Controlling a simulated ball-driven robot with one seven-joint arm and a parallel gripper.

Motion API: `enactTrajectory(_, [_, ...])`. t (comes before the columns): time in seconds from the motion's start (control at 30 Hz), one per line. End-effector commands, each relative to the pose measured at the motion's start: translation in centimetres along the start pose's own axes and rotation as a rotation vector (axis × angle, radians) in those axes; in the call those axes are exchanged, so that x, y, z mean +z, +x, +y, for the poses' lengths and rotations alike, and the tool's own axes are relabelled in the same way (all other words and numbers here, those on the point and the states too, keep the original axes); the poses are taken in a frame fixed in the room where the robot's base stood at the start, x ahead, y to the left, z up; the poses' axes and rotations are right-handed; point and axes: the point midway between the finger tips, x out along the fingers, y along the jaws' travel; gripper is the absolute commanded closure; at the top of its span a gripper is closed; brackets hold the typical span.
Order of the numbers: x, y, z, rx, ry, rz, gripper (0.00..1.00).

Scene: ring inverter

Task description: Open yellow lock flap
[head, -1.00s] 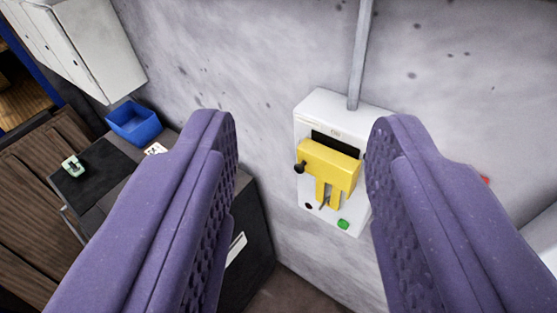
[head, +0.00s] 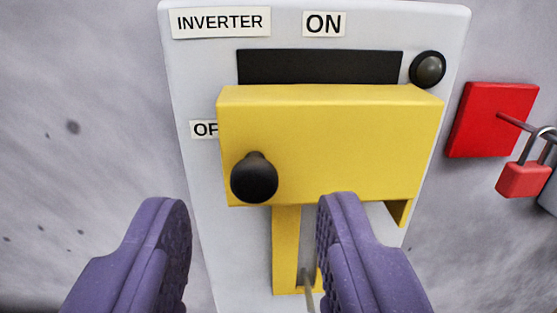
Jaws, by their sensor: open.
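The yellow lock flap (head: 330,140) is a box-like cover on the front of the white inverter panel (head: 200,60). A round black knob (head: 254,178) sticks out at its lower left. Below it, a yellow bracket (head: 286,245) runs down, partly hidden by my right finger. My gripper (head: 255,225) is open, with purple fingers below the flap. The right finger tip overlaps the flap's lower edge in the picture; I cannot tell whether it touches. The knob appears above the gap between the fingers, and nothing is held.
A red plate (head: 492,120) with a red padlock (head: 524,179) hangs on the wall to the right of the panel. A dark round indicator (head: 428,69) sits at the panel's upper right. The grey wall (head: 90,120) to the left is clear.

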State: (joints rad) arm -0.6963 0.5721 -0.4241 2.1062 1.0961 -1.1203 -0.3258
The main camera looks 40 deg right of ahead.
Motion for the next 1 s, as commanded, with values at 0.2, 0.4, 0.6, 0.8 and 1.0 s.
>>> enactTrajectory(0.2, [0.0, 2.4, 0.0, 0.0, 0.001, 0.0, 0.55])
enactTrajectory(0.4, [-0.1, 2.7, 0.0, -0.001, 0.002, 0.0, 0.55])
enactTrajectory(0.6, [-0.1, 2.7, -0.1, -0.001, 0.003, -0.001, 0.82])
enactTrajectory(0.8, [-0.1, 2.7, -0.1, -0.002, 0.003, -0.001, 1.0])
enactTrajectory(1.0, [0.0, 2.6, 0.0, -0.009, 0.003, -0.001, 1.0])
